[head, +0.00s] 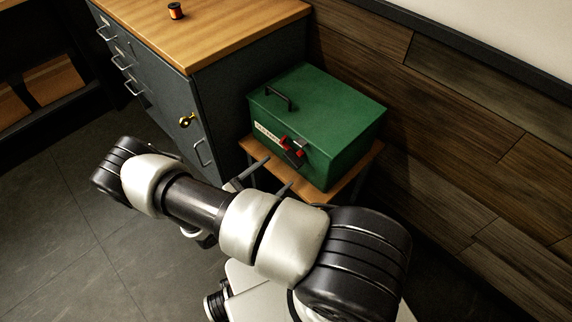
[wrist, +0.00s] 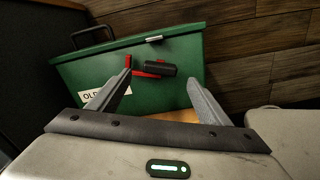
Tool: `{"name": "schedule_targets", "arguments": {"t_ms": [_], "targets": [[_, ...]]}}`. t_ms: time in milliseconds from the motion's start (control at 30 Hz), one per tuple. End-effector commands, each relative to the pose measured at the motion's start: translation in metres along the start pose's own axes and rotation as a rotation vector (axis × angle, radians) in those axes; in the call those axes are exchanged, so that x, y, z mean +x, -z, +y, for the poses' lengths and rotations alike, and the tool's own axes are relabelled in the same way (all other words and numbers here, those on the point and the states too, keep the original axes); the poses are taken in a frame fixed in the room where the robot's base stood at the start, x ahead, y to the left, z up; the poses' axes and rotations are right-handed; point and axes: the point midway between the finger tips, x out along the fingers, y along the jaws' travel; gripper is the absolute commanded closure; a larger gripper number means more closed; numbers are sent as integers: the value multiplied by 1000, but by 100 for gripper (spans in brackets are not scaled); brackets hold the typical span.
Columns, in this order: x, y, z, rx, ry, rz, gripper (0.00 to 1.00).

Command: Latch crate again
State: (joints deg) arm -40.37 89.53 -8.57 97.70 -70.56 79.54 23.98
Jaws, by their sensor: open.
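The green crate (head: 315,120) stands with its lid down on a small wooden stand beside the cabinet. A black handle (head: 278,96) is on its lid and a white label on its front. The crate also shows in the wrist view (wrist: 170,55). On its front is a latch with red parts and a black grip (head: 292,150); in the wrist view the latch (wrist: 152,67) lies between and beyond my fingers. I cannot tell if the latch is fastened. My gripper (wrist: 160,83) is open and empty, in front of the crate's front face, apparently apart from the latch.
A grey cabinet with a wooden top (head: 215,30) stands left of the crate, with a key or knob (head: 187,120) on its side and a small spool (head: 175,11) on top. The wooden stand (head: 367,165) borders a plank wall (head: 450,120). Floor at left is clear.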

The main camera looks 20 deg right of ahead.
Motion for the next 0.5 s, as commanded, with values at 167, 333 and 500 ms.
{"name": "schedule_targets", "arguments": {"t_ms": [167, 333, 500], "targets": [[34, 0, -1, -2, 3, -2, 28], [52, 0, -1, 0, 2, 0, 28], [57, 0, 0, 0, 1, 0, 28]]}}
